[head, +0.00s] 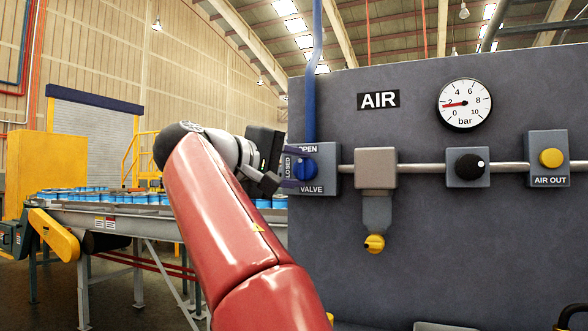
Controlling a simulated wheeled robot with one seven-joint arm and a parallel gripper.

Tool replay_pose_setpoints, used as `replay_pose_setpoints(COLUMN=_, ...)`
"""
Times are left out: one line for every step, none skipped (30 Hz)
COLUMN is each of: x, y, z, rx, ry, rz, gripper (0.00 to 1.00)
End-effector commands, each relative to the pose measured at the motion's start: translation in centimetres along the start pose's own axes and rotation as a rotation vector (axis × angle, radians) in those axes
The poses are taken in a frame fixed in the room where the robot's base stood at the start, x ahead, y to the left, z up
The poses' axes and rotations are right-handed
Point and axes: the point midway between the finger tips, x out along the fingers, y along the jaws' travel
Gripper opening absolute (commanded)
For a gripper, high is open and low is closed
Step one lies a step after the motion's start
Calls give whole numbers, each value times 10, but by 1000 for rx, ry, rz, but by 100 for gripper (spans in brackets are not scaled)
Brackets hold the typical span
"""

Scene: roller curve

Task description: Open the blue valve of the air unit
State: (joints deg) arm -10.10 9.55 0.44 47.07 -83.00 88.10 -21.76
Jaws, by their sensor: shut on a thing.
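The blue valve (310,168) sits on a grey square plate on the left part of the air unit's panel (430,240). The plate reads OPEN above the knob, CLOSED at its left and VALVE below. My gripper (295,172) reaches in from the left at the end of my red arm and is shut on the blue valve. The dark fingers cover the knob's left side, so its exact angle cannot be told. The round pressure gauge (464,104) has a red needle pointing left, near 2 bar.
A pipe runs right from the valve to a filter with a yellow knob (374,244), a black regulator knob (469,166) and a yellow AIR OUT button (551,158). A roller conveyor (150,216) carrying blue items stands behind my arm at left.

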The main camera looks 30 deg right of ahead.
Motion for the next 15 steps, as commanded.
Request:
replay_pose_setpoints(x=0, y=-1, z=0, rx=5, ry=-2, rz=-5, gripper=16)
replay_pose_setpoints(x=0, y=-1, z=0, rx=8, ry=-2, rz=-6, gripper=16)
replay_pose_setpoints(x=0, y=-1, z=0, rx=11, ry=-2, rz=-7, gripper=16)
replay_pose_setpoints(x=0, y=-1, z=0, rx=13, ry=-2, rz=-8, gripper=16)
replay_pose_setpoints(x=0, y=-1, z=0, rx=14, ry=-2, rz=-9, gripper=16)
replay_pose_setpoints(x=0, y=-1, z=0, rx=14, ry=-2, rz=-9, gripper=16)
replay_pose_setpoints(x=0, y=-1, z=0, rx=15, ry=-2, rz=-9, gripper=16)
replay_pose_setpoints(x=0, y=-1, z=0, rx=15, ry=-2, rz=-9, gripper=16)
replay_pose_setpoints(x=0, y=-1, z=0, rx=14, ry=-2, rz=-9, gripper=16)
replay_pose_setpoints(x=0, y=-1, z=0, rx=14, ry=-2, rz=-9, gripper=16)
replay_pose_setpoints(x=0, y=-1, z=0, rx=14, ry=-2, rz=-9, gripper=16)
replay_pose_setpoints(x=0, y=-1, z=0, rx=14, ry=-2, rz=-9, gripper=16)
replay_pose_setpoints(x=0, y=-1, z=0, rx=14, ry=-2, rz=-9, gripper=16)
replay_pose_setpoints(x=0, y=-1, z=0, rx=14, ry=-2, rz=-9, gripper=16)
replay_pose_setpoints(x=0, y=-1, z=0, rx=14, ry=-2, rz=-9, gripper=40)
